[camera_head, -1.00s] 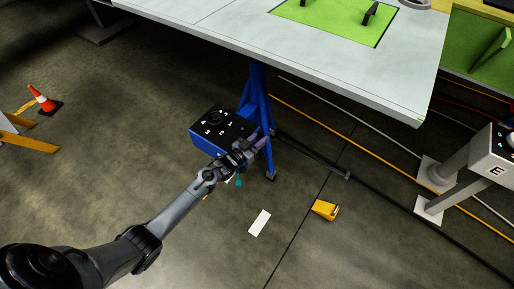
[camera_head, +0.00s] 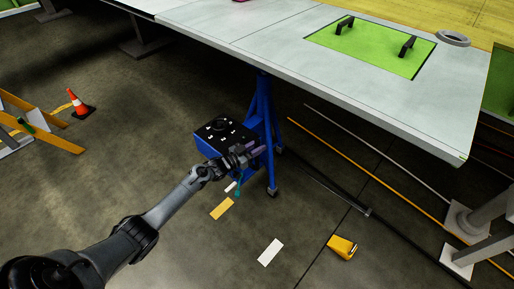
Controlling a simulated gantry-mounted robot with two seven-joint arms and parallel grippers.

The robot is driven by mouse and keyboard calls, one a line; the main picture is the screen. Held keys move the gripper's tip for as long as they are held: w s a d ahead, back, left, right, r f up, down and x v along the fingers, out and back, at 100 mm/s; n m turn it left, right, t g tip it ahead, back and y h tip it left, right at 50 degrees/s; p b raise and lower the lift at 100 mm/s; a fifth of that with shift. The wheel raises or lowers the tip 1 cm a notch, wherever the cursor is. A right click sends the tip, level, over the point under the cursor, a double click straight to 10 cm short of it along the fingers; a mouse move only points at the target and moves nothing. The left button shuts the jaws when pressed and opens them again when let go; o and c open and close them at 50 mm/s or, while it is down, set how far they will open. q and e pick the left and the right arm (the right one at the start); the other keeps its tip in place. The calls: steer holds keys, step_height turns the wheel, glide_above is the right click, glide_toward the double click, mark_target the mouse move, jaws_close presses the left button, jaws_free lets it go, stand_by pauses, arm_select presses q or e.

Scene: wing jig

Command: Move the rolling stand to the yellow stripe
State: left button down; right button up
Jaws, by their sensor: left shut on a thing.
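The blue rolling stand (camera_head: 262,110) stands upright at the near edge of the big table, with splayed legs on small wheels. A blue box with a black top and white numbers (camera_head: 208,145) is at its left side. My left gripper (camera_head: 252,154) is shut on a part of the stand beside the box; the exact grip point is hard to make out. A short yellow stripe (camera_head: 222,208) lies on the floor in front of the box, left of the stand's front wheel. My right gripper is not in view.
White floor patches (camera_head: 270,252) lie near the yellow stripe. A yellow block (camera_head: 342,247) sits on the floor at right. Long lines and a dark rail run along the floor at right. The table (camera_head: 250,40) overhangs behind; an orange cone (camera_head: 78,104) stands at left.

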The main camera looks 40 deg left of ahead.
arm_select(q)
steer(key=shift+d, duration=0.15)
steer(key=c, duration=1.1)
jaws_free()
steer(key=shift+o, duration=0.4)
steer(key=shift+w, duration=0.1)
steer(key=p+v, duration=0.4)
steer(key=v, duration=0.7)
steer(key=shift+p, duration=0.35)
